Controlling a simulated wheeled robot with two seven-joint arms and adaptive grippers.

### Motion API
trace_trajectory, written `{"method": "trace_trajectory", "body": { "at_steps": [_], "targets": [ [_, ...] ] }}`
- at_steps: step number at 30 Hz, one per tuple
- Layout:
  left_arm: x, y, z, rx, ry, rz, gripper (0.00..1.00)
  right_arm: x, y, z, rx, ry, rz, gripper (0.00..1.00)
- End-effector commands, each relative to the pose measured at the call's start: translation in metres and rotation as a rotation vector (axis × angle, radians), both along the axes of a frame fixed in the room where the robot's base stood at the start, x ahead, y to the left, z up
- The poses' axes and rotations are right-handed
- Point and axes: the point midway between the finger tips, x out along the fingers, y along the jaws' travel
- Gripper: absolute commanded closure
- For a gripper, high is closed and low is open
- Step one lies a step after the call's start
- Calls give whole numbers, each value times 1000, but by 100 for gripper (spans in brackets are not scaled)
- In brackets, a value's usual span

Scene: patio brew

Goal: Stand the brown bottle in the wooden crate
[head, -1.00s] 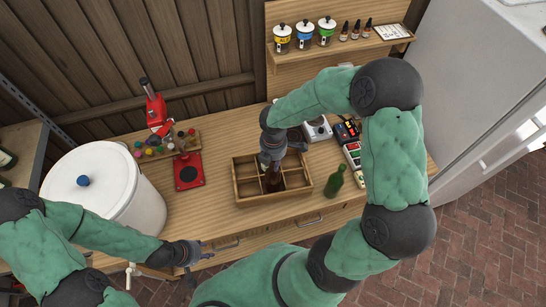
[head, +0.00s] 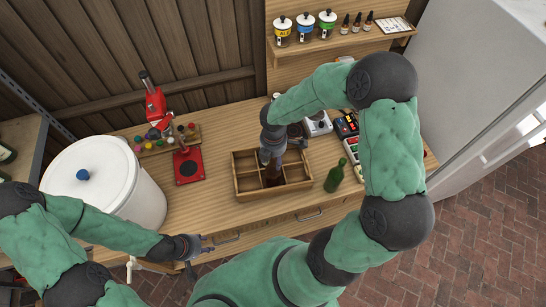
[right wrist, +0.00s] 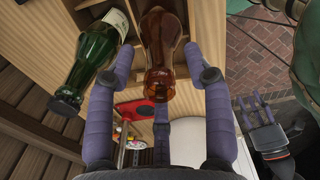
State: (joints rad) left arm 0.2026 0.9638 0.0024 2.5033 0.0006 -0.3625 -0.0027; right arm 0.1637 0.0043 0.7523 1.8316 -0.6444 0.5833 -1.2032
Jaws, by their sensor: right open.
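The wooden crate (head: 243,193) sits on the counter, split by dividers into several compartments. The brown bottle (head: 272,174) is upright in a front middle compartment; my right gripper hides its upper part in the head view. My right gripper (head: 272,155) is directly over it. In the right wrist view, the fingers (right wrist: 160,85) are spread on both sides of the brown bottle (right wrist: 160,45), with gaps visible. My left gripper (head: 197,247) is off the counter's front edge, far from the crate; its jaw state is too small to tell.
A green bottle (head: 335,176) stands right of the crate. A labelled green bottle (right wrist: 98,55) shows beside the brown one in the right wrist view; I cannot tell if it is the same. A red stand (head: 188,168) and white bucket (head: 135,205) are left.

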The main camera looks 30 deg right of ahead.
Motion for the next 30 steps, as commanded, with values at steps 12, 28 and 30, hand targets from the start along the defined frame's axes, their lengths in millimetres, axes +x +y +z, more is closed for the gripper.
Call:
{"method": "trace_trajectory", "body": {
  "at_steps": [12,28,30],
  "targets": [
    [0,0,4,0,0,0,60,1,0,64,-1,-6,0,48],
    [0,0,4,0,0,0,60,-1,-1,122,0,-1,1,48],
    [0,0,4,0,0,0,60,-1,-1,123,0,0,1,48]
  ]
}}
